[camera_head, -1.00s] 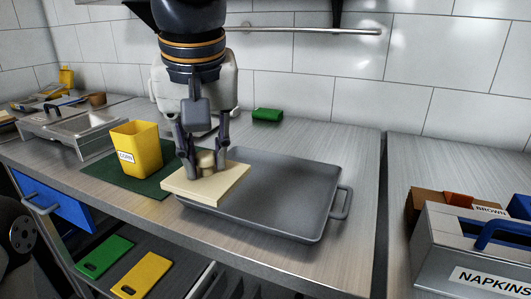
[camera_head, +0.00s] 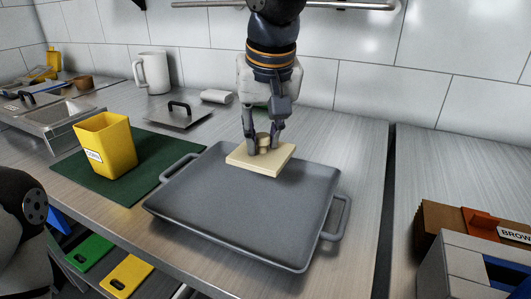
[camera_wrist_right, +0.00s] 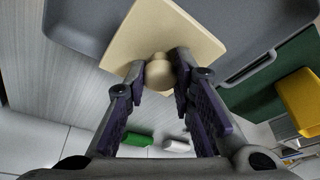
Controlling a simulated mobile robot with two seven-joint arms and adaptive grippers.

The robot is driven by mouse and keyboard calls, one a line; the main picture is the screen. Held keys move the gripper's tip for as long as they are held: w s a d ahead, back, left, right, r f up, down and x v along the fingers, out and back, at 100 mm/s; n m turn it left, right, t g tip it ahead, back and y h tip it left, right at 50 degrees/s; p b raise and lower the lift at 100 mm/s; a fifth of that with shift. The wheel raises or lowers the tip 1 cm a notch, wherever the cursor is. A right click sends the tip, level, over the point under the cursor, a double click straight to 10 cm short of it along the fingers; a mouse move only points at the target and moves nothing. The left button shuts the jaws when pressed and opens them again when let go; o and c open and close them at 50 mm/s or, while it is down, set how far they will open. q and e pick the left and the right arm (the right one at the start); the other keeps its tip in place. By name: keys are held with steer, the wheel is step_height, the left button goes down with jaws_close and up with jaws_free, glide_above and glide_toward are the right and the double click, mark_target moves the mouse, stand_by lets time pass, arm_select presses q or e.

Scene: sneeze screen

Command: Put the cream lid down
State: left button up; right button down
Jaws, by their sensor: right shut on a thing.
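The cream lid (camera_head: 260,160) is a flat square slab with a round knob (camera_head: 263,141). My right gripper (camera_head: 263,146) is shut on that knob and holds the lid level from above. The lid is at the far edge of the grey tray (camera_head: 235,215); I cannot tell whether it touches the tray. In the right wrist view, the fingers (camera_wrist_right: 158,80) are on both sides of the knob and the lid (camera_wrist_right: 165,32) overlaps the tray (camera_wrist_right: 235,25). My left gripper is not in view.
A yellow cup (camera_head: 107,146) stands on a green mat (camera_head: 125,190) left of the tray. A dark-handled lid (camera_head: 180,116), a white pitcher (camera_head: 153,72) and a white block (camera_head: 216,96) are behind. A napkin box (camera_head: 465,265) is at right. Bare counter lies right of the tray.

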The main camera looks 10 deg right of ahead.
mark_target(283, 154)
steer(key=d+f, duration=0.1)
steer(key=w+f, duration=0.1)
steer(key=f, duration=0.1)
steer(key=w+d+f, duration=0.1)
steer(key=shift+d+f, duration=0.2)
steer(key=shift+d, duration=0.15)
steer(key=f, duration=0.3)
steer(key=shift+w+d+f, duration=0.2)
steer(key=shift+d+f, duration=0.05)
steer(key=shift+f, duration=0.05)
steer(key=c, duration=1.4)
jaws_free()
steer(key=shift+f, duration=0.1)
steer(key=shift+o, duration=0.2)
steer(key=v, duration=1.2)
steer(key=shift+a, duration=0.1)
